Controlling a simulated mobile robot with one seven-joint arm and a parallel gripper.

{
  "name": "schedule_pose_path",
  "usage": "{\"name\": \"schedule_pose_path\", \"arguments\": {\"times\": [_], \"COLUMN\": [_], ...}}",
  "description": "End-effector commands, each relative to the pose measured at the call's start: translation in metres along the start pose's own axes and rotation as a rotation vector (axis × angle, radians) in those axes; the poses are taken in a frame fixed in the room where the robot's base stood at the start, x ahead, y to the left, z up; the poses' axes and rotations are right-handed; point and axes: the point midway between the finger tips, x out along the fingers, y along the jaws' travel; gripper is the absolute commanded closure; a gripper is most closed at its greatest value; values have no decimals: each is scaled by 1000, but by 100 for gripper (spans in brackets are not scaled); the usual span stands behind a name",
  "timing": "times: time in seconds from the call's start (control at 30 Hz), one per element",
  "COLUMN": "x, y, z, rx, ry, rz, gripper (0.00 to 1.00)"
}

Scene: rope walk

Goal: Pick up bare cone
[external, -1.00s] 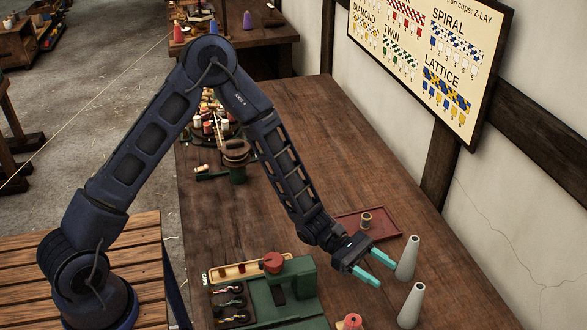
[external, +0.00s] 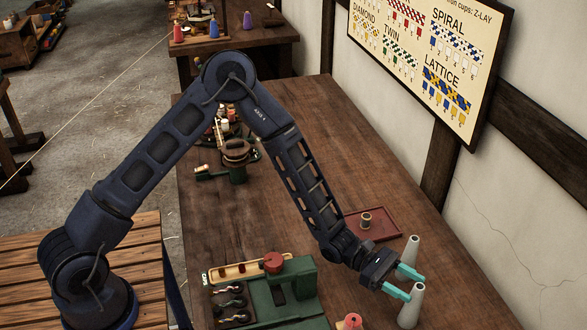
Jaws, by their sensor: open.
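Two bare grey cones stand upright on the wooden bench at the lower right: a far cone (external: 412,250) and a near cone (external: 410,311). My gripper (external: 414,286) is open, with teal fingers pointing right. Its far finger overlaps the lower part of the far cone in the picture. Its near finger overlaps the upper part of the near cone, whose tip shows between the fingertips. I cannot tell whether either finger touches a cone.
A red tray (external: 385,221) with a small spool (external: 365,220) lies behind my gripper. A green machine with a red knob (external: 273,262) stands to the left. Another red knob (external: 350,321) is at the bottom edge. The bench middle (external: 300,130) is clear.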

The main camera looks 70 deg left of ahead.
Motion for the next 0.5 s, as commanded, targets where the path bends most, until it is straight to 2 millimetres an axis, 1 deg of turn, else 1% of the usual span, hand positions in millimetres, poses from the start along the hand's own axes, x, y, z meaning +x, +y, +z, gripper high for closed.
{"name": "schedule_pose_path", "arguments": {"times": [0.1, 0.2, 0.3, 0.47, 0.5], "x": [18, 28, 31, 31, 31], "y": [0, 0, 1, 0, 0], "z": [0, 0, 0, 0, 0], "rx": [-1, 0, 0, 0, 0], "ry": [-1, 0, 1, 0, 0], "rz": [-1, 0, 1, 1, 1], "gripper": [47, 47, 47, 47, 55]}}
